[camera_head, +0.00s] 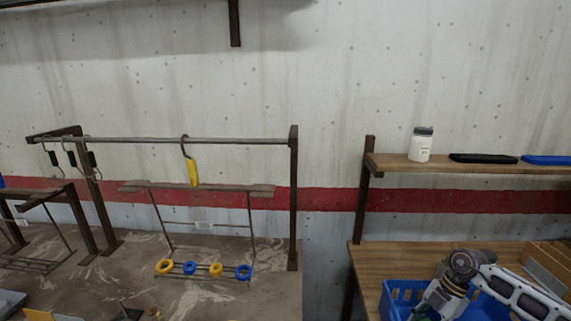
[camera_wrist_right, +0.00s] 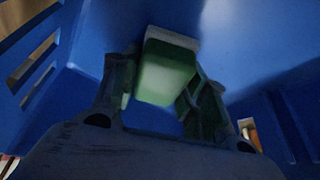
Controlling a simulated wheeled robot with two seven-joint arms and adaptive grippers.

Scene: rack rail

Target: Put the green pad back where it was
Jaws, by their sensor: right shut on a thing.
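The green pad (camera_wrist_right: 166,74), a green block with a white layer on its far side, sits between the fingers of my right gripper (camera_wrist_right: 160,82) in the right wrist view. The fingers are shut on it. Pad and fingers are down inside the blue crate (camera_wrist_right: 75,100). I cannot tell whether the pad touches the crate floor. In the head view my right arm reaches into the blue crate (camera_head: 398,292) at the lower right, and the pad is hidden there. My left gripper is not in view.
A shelf (camera_head: 385,165) above the crate holds a white jar (camera_head: 421,146), a black pad (camera_head: 483,158) and a blue pad (camera_head: 547,160). A rail rack (camera_head: 240,141) with a yellow-handled hook (camera_head: 193,172) stands left. Crate walls surround my right gripper.

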